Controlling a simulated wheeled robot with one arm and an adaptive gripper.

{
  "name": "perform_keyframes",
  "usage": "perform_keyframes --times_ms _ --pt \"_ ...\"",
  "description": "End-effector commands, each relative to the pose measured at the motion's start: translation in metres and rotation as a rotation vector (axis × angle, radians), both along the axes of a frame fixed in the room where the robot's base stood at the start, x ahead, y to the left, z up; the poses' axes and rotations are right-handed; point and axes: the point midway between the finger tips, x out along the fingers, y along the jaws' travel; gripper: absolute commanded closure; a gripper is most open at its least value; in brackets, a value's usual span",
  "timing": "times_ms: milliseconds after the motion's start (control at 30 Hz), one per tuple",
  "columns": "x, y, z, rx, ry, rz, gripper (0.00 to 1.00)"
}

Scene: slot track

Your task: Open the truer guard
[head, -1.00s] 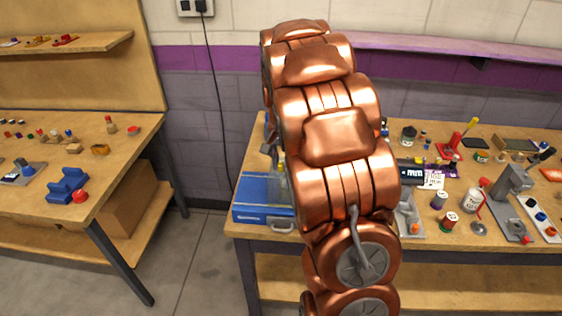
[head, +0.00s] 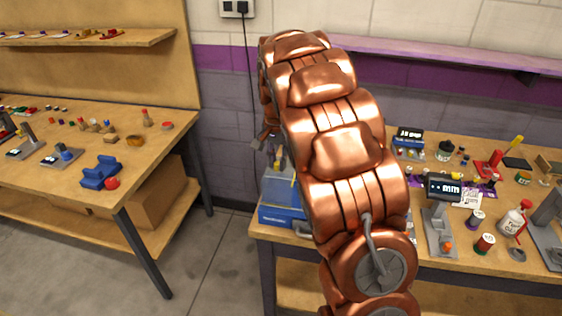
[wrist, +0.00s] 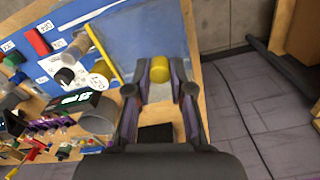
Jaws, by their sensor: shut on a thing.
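The truer is a blue box-like machine (head: 282,217) at the left end of the right-hand bench, partly hidden by my arm. Its guard (wrist: 140,40) looks like a clear bluish panel in the wrist view, with a yellow strip (wrist: 102,54) along its left side. A yellow knob (wrist: 160,69) sits between my fingertips in the wrist view. My gripper (wrist: 156,88) is shut on this knob, one finger on each side. In the head view my gripper (head: 268,143) shows only partly, above the truer. How far the guard is raised is unclear.
A digital display (head: 444,188) on a grey stand, bottles and small tools crowd the bench to the right. Another bench (head: 70,195) with small parts stands at the left. Bare floor (head: 215,255) lies between the benches.

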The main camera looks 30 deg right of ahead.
Motion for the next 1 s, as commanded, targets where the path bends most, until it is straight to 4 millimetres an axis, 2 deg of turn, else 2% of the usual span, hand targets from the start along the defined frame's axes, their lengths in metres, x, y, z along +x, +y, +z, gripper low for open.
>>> perform_keyframes --times_ms 33,67,300,667,767,1000 --pt "0.0 0.0 0.0 0.0 0.0 0.0 1.0" --pt "0.0 0.0 0.0 0.0 0.0 0.0 0.75" --pt "0.0 0.0 0.0 0.0 0.0 0.0 0.53" --pt "0.001 0.0 0.004 -0.001 -0.003 0.001 0.53" --pt "0.002 -0.001 0.015 -0.001 -0.006 0.001 0.53" --pt "0.002 -0.001 0.056 -0.001 -0.006 0.002 0.53"
